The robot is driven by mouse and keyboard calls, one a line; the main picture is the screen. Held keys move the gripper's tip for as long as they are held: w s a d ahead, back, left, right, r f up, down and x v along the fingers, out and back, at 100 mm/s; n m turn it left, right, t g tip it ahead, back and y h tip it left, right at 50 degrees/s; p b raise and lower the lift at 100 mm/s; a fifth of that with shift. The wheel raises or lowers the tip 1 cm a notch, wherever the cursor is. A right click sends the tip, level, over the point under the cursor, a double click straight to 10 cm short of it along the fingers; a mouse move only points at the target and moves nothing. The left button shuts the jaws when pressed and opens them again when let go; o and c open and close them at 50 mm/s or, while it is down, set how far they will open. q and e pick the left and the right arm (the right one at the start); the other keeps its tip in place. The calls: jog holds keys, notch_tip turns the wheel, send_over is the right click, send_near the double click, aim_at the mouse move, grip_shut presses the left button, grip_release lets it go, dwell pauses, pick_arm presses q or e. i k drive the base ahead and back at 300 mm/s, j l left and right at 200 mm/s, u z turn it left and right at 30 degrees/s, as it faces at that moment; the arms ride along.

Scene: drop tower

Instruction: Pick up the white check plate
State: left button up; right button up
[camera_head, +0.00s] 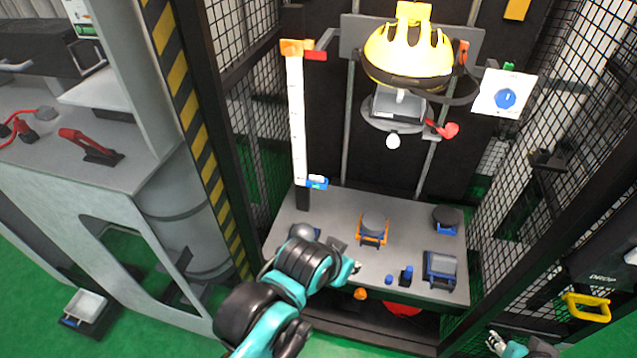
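A white square plate (503,93) with a blue round mark is at the upper right of the tower, beside the yellow helmet. Another pale, flat plate (86,304) lies in a dark holder on the floor at the lower left. I cannot tell for sure which is the white check plate. My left gripper (350,268) is over the front left part of the grey table, apart from both plates. Its fingers are small and partly hidden by my arm. My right gripper (496,342) is low at the right, outside the tower's front, and too small to read.
The grey table (330,215) holds an orange-framed stand (373,229), a blue-framed block (440,268) and small blue pieces. A yellow helmet (408,55) hangs above it. Mesh walls (545,120) and a striped post (185,110) flank the tower. Green floor is free at the lower left.

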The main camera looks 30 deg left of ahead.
aim_at(317, 178)
jog(key=u, duration=1)
